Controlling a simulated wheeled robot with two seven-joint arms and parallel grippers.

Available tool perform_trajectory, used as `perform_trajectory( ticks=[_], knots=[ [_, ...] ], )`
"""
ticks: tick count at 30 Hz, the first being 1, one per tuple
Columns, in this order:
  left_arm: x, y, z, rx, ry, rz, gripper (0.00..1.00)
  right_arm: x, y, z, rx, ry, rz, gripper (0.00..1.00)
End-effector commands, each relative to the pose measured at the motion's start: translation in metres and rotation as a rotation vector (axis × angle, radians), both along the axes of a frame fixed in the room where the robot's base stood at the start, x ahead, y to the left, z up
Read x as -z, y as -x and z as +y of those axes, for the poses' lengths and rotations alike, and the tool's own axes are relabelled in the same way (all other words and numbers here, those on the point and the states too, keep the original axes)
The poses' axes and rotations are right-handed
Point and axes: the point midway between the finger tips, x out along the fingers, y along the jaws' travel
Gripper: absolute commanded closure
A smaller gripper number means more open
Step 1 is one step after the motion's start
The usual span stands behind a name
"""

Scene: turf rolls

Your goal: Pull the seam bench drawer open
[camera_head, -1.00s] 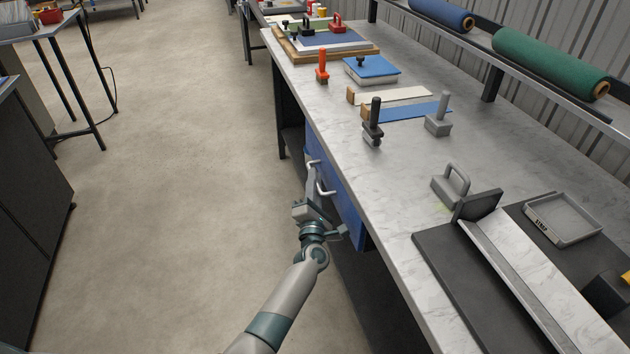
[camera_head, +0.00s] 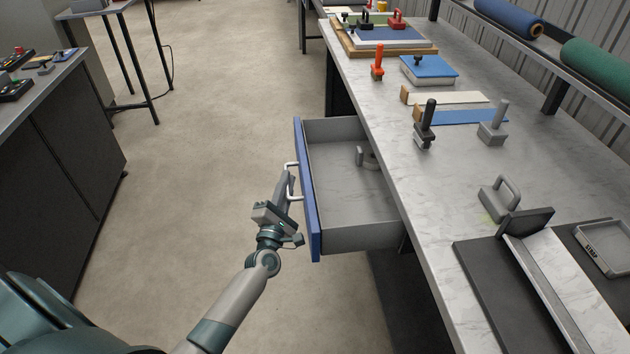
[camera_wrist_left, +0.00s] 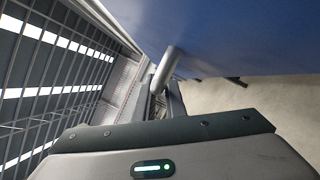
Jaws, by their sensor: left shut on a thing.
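The seam bench drawer (camera_head: 345,238) stands open, out past the left edge of the bench. Its blue front (camera_head: 308,195) faces left and carries a pale bar handle (camera_head: 291,180). My left gripper (camera_head: 287,183) is shut on the handle, outside the drawer front. In the left wrist view the handle (camera_wrist_left: 166,68) shows close up between the fingers, beside the blurred blue front (camera_wrist_left: 230,35). A grey handled tool (camera_head: 366,158) lies inside the drawer near its far side. My right gripper is not seen.
The marble-topped seam bench (camera_head: 450,185) holds several hand tools, a blue block (camera_head: 428,68), blue and white strips, and a grey tray (camera_head: 605,245). A dark cabinet (camera_head: 75,140) stands at left. Floor between them (camera_head: 200,130) is clear.

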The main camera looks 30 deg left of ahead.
Motion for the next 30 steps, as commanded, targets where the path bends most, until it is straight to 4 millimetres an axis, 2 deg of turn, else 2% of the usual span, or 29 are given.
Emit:
perform_trajectory(
  ticks=[1,6,12,26,27,29,30],
  knots=[
    [0.003,0.009,0.012,-0.001,-0.003,0.003,1.00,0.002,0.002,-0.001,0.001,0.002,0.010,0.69],
    [0.003,0.028,0.041,-0.001,-0.001,0.002,1.00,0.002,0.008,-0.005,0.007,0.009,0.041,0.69],
    [0.002,0.041,0.060,-0.001,-0.001,0.002,1.00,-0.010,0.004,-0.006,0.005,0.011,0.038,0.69],
    [0.001,0.045,0.066,-0.001,0.003,0.001,1.00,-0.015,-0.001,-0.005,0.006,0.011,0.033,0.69],
    [0.001,0.045,0.066,-0.001,0.003,0.001,0.87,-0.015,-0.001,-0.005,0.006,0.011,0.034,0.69],
    [0.001,0.045,0.066,-0.001,0.002,0.002,0.72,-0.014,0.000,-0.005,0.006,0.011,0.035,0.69],
    [0.001,0.045,0.066,-0.001,0.002,0.001,0.71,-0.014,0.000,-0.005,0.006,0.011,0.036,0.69]
  ],
)
